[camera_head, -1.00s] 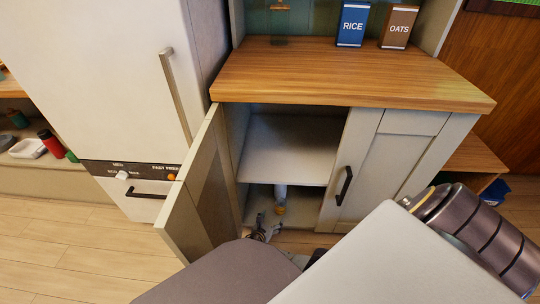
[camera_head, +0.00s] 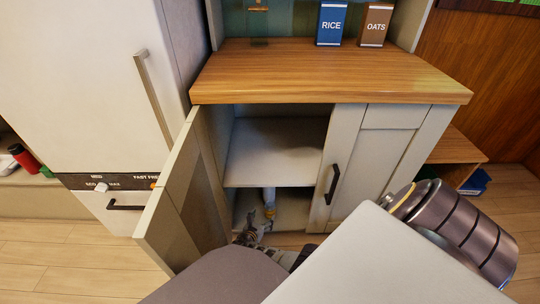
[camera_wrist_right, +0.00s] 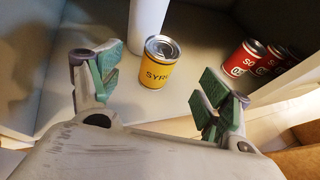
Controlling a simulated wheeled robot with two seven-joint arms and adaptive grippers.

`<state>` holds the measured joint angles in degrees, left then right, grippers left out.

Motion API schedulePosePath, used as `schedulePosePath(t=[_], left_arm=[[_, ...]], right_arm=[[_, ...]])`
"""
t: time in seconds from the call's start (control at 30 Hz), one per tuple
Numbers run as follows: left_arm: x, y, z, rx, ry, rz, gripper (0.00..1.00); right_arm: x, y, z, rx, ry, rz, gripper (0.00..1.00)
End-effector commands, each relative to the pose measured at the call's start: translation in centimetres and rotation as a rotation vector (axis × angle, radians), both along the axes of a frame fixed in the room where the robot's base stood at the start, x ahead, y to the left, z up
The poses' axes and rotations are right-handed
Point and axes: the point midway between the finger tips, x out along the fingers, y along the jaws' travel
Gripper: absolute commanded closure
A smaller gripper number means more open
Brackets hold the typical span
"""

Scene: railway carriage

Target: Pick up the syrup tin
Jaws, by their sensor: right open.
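The syrup tin (camera_wrist_right: 158,64) is a small yellow can with a metal lid, upright on the cupboard's lower floor. In the head view it is a small yellow patch (camera_head: 270,213) beneath a white upright cylinder. My right gripper (camera_wrist_right: 155,92) is open and empty. Its green-padded fingers are on either side of the tin's line, with the tin slightly beyond the fingertips and apart from them. In the head view the right gripper (camera_head: 250,232) is low at the cupboard opening, partly hidden by my own body. My left gripper is not in view.
The white cylinder (camera_wrist_right: 148,22) stands just behind the tin. Several red tins (camera_wrist_right: 243,58) stand to the right. The open cupboard door (camera_head: 180,200) bounds the left, the closed door (camera_head: 375,155) the right, and a shelf (camera_head: 275,165) lies above.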

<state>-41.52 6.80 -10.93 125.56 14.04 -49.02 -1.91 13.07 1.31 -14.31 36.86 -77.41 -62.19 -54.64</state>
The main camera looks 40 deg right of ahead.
Motion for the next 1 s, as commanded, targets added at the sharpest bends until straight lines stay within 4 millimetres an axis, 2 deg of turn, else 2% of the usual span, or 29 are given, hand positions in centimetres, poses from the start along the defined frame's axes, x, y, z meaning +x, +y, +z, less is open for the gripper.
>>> schedulePosePath(t=[0.53, 1.0], left_arm=[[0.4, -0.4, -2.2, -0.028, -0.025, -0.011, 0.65], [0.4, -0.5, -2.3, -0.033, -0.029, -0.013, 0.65]], right_arm=[[2.0, -3.9, -2.0, -0.001, 0.000, 0.000, 0.22], [2.3, -4.5, -2.1, 0.000, 0.000, -0.001, 0.22]])
